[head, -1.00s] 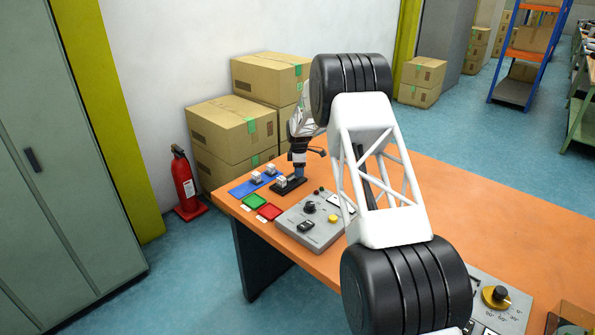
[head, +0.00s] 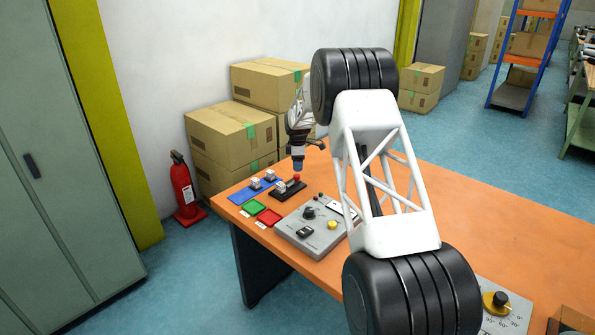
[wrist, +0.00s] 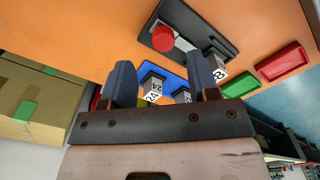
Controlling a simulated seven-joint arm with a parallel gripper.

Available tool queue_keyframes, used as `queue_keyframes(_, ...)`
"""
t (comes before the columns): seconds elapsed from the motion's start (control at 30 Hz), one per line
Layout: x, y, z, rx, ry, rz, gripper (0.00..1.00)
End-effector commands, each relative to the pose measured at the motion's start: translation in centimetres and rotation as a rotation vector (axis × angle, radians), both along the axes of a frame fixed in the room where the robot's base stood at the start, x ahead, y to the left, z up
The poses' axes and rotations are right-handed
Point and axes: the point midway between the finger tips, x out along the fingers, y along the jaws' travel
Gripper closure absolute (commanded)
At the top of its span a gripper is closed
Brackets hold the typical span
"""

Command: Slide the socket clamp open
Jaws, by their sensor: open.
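The socket clamp is probably the black base (head: 288,192) at the table's far left end. It carries a red knob (head: 296,177) and a pale block (head: 280,187). In the wrist view the black base (wrist: 186,12) shows the red knob (wrist: 163,38) at its left end, a pale slide beside it and a numbered block (wrist: 217,68) at its right. My gripper (head: 298,167) is just above the knob in the head view. In the wrist view my gripper (wrist: 162,78) is open, with nothing between its fingers, apart from the knob.
A blue plate (head: 243,193) with pale numbered blocks lies beside the black base. A green pad (head: 254,207), a red pad (head: 270,215) and a grey control box (head: 310,242) are nearer. Cardboard boxes (head: 222,135) stand behind the table.

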Motion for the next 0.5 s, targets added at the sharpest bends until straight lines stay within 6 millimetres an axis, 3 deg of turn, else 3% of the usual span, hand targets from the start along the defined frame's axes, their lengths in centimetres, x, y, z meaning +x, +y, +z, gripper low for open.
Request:
queue_keyframes(0.2, 0.0, 0.0, 1.5, 0.0, 0.001, 0.0, 0.45)
queue_keyframes(0.5, 0.0, 0.0, 1.8, 0.0, 0.001, 0.0, 0.45)
